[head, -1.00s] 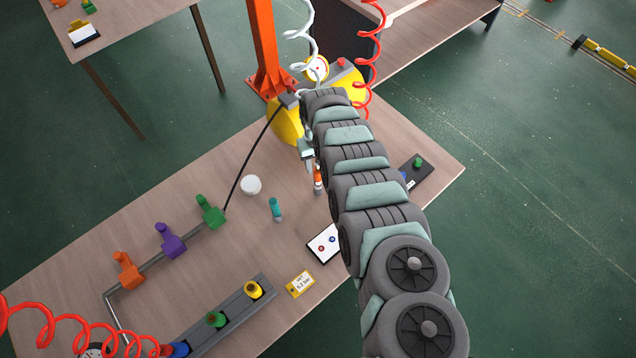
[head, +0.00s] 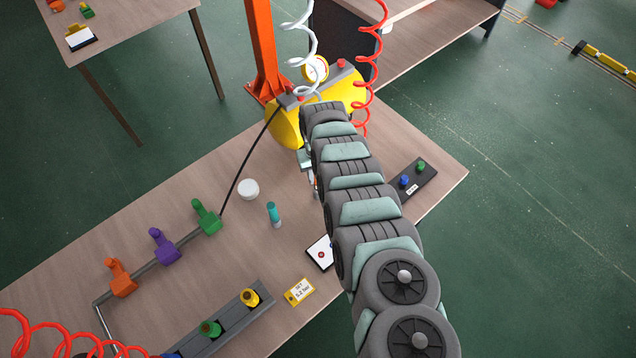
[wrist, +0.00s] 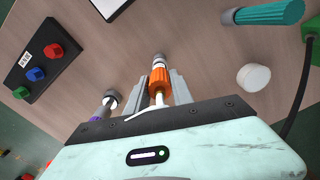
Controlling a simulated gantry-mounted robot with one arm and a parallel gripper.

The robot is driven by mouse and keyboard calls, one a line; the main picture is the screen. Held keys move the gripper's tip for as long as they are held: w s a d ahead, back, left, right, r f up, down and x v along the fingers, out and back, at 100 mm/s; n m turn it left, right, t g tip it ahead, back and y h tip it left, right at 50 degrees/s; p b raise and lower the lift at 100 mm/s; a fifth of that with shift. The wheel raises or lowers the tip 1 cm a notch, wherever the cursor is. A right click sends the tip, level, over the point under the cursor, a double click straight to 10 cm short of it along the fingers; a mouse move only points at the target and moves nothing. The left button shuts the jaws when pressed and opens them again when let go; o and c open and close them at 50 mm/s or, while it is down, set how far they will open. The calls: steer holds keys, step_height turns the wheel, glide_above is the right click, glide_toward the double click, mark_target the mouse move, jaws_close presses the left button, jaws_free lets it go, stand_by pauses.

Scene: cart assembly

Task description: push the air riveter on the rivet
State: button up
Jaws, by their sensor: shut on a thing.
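My gripper (wrist: 160,76) is shut on an orange cylindrical tool with a grey and white tip (wrist: 159,80), which I take for the air riveter. In the wrist view the tool stands between the two grey fingers, its tip pointing away over the wooden table. In the head view my arm hides most of the gripper and tool. A small purple and grey piece (wrist: 103,105) shows left of the fingers; what it is I cannot tell. I cannot make out a rivet or any contact at the tool's tip.
A button box (head: 412,181) lies to the right. A yellow tank (head: 287,122) with coiled hoses stands behind. Coloured pieces (head: 206,217) sit along a rail.

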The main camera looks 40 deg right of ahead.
jaws_close()
step_height(320, 180, up, 6)
steer(key=p, duration=0.5)
steer(key=shift+f+p, duration=0.1)
steer(key=shift+p, duration=0.3)
steer(key=shift+f, duration=0.1)
